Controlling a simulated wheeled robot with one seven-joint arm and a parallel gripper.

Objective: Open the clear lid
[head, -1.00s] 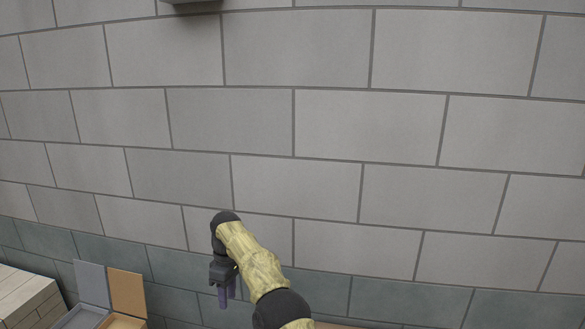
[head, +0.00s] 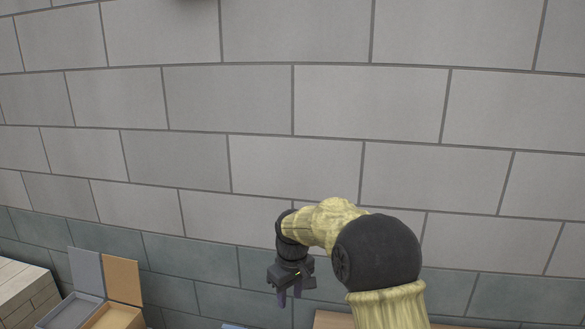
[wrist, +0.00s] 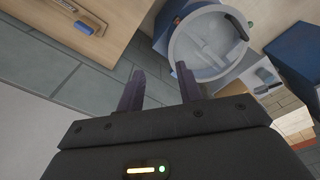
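A round, pale, see-through lid (wrist: 188,46) shows at the top right of the wrist view, with a dark curved piece (wrist: 237,22) at its right edge. It looks like the clear lid, and pale shapes show through it. What it sits on is mostly hidden, and I cannot tell whether it is fully shut. My gripper (wrist: 157,72) is open and empty, its two dark purple fingers apart. The right fingertip overlaps the lid's lower left edge in the picture, with no clear contact. In the head view my gripper (head: 290,297) hangs fingers down; the lid is not seen there.
Blue boxes (wrist: 290,52) stand beside the lid. A wooden cabinet (wrist: 75,22) with a handle fills the wrist view's upper left. In the head view, grey (head: 72,312) and orange (head: 115,318) open boxes and wooden planks (head: 22,290) lie lower left, before a block wall (head: 300,100).

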